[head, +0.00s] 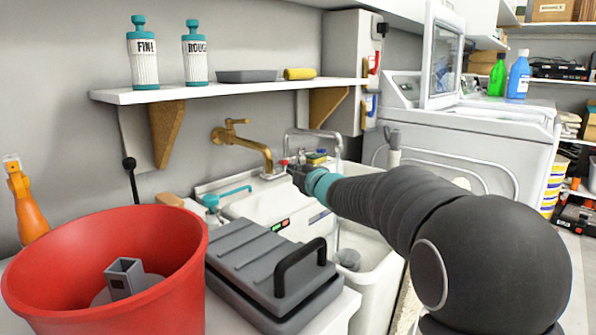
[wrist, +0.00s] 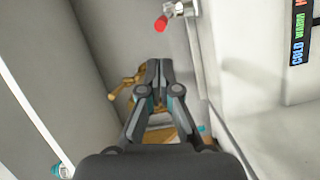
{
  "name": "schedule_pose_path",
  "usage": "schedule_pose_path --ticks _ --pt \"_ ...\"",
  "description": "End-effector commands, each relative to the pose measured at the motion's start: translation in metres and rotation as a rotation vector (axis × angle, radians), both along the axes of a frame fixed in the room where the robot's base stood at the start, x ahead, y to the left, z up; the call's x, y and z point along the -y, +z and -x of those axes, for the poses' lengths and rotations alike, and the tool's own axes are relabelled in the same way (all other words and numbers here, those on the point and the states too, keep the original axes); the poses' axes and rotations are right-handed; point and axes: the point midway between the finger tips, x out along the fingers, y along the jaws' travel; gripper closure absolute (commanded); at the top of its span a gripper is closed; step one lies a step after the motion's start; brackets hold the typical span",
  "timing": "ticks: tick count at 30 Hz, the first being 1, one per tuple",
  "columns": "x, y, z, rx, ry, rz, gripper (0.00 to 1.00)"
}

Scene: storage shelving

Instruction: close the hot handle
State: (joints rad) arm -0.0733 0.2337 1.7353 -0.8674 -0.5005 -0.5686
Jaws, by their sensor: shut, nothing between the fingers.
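The hot handle (wrist: 161,23) is a small red-tipped knob on a silver fitting at the top of the wrist view. In the head view a small red spot, likely the same handle (head: 283,162), shows at the back of the white sink. My gripper (wrist: 159,64) is shut and empty, its fingertips below the red knob in the wrist view and apart from it in that picture. In the head view my gripper (head: 295,174) is close to the red spot; whether they touch cannot be told. A silver faucet (head: 305,133) arches over the sink.
A brass tap (head: 240,138) sticks out from the wall left of the sink. A white shelf (head: 230,90) runs above. A red bucket (head: 180,285) and a grey toolbox (head: 255,262) stand in front. A COLD/WARM label (wrist: 300,45) is at the right.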

Motion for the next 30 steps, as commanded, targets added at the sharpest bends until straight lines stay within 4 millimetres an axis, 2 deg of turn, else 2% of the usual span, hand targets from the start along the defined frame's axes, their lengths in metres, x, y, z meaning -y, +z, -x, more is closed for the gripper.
schedule_pose_path --ticks 6,12,18,30 --pt "-0.016 -0.002 -0.034 -0.001 0.0 0.0 1.0" --pt "-0.025 -0.003 -0.056 -0.002 -0.003 0.0 1.0" --pt "-0.027 -0.004 -0.064 -0.001 -0.005 -0.001 1.0" --pt "-0.024 -0.003 -0.066 -0.003 -0.007 -0.002 1.0"
